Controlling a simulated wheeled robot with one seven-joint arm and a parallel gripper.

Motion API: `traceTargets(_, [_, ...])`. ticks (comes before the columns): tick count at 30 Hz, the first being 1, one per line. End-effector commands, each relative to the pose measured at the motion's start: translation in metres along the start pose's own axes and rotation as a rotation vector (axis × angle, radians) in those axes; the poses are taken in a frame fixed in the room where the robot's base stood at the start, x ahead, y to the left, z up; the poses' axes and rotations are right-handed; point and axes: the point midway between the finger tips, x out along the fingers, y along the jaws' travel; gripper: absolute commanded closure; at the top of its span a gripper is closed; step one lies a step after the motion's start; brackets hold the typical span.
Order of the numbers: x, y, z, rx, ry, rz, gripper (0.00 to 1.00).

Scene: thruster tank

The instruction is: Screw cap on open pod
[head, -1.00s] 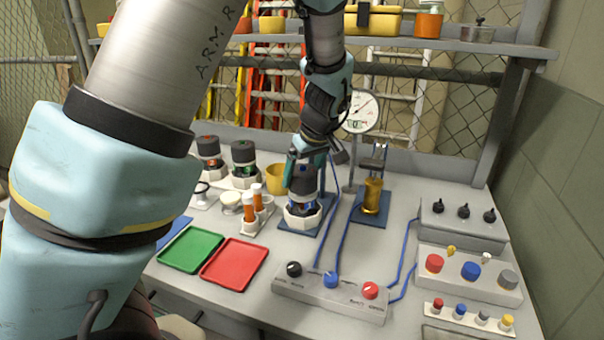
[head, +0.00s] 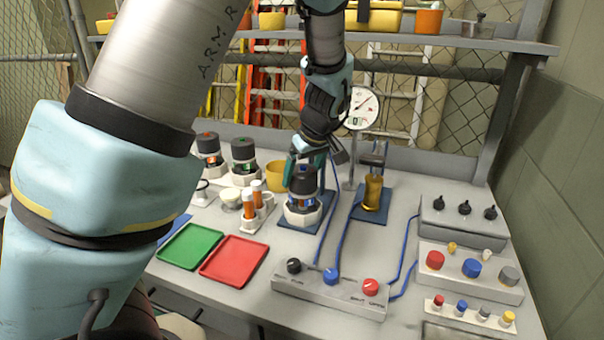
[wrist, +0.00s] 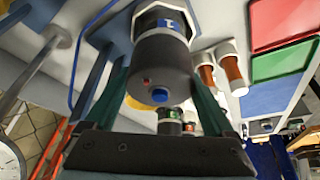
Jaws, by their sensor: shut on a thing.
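The pod (head: 300,205) stands upright in a white base on a blue mat, at the middle of the bench in the head view.
Two capped pods (head: 243,160) stand behind on the left. A brass cylinder stand (head: 373,192) is on the right. A knob panel (head: 331,285) and red tray (head: 234,260) are in front. Blue hoses cross the bench.

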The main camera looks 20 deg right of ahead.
Motion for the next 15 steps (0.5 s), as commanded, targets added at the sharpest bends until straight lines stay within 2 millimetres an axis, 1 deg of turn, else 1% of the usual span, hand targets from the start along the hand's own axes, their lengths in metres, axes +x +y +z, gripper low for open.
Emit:
traceTargets(1, [-0.0005, 0.0002, -0.0003, 0.0, 0.0, 0.001, 0.67])
traceTargets(2, [-0.0005, 0.0002, -0.0004, 0.0, 0.0, 0.001, 0.1])
traceTargets(3, [-0.0005, 0.0002, -0.0004, 0.0, 0.0, 0.001, 0.06])
traceTargets(5, [-0.0005, 0.0002, -0.0004, 0.0, 0.0, 0.001, 0.0])
traceTargets(12, [-0.0011, 0.0003, -0.0002, 0.0, 0.0, 0.001, 0.0])
traceTargets(15, [-0.0069, 0.0012, 0.0, 0.0, 0.001, 0.003, 0.0])
